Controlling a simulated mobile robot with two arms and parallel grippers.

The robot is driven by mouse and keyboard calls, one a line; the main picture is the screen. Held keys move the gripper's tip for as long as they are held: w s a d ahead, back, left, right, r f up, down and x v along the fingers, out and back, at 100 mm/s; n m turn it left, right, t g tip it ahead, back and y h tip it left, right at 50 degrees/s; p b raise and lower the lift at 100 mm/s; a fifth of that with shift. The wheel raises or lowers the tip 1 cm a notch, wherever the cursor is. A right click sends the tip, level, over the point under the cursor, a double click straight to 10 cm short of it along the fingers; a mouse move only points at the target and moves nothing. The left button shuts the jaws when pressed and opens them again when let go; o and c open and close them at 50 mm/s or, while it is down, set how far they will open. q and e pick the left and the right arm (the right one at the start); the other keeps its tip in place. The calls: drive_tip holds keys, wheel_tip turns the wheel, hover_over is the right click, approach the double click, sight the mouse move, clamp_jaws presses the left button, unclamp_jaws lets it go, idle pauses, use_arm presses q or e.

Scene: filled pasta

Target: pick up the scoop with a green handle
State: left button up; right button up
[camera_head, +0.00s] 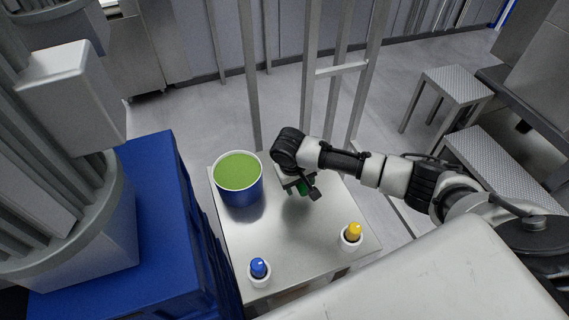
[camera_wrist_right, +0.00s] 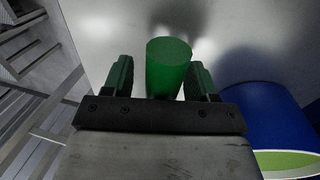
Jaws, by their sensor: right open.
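The green handle (camera_wrist_right: 168,68) stands up between the two fingers of my right gripper (camera_wrist_right: 161,78) in the right wrist view. The fingers are open, one on each side of the handle, with a small gap showing on the right side. In the head view my right gripper (camera_head: 300,186) points down over the metal table, and only a bit of the green handle (camera_head: 304,188) shows beneath it. The scoop's lower part is hidden. My left gripper is not in view.
A blue tub (camera_head: 240,196) with green contents stands left of the gripper on the metal table (camera_head: 290,245). A blue-handled item (camera_head: 259,268) and a yellow-handled item (camera_head: 354,232) stand in white holders near the front. Blue crates (camera_head: 160,235) are at the left. Metal posts (camera_head: 310,85) rise behind.

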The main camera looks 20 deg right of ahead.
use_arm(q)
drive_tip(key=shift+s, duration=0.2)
use_arm(e)
drive_tip(key=shift+c, duration=0.3)
drive_tip(key=c, duration=0.5)
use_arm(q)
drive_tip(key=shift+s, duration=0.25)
use_arm(e)
clamp_jaws()
drive_tip(key=shift+r, duration=0.15)
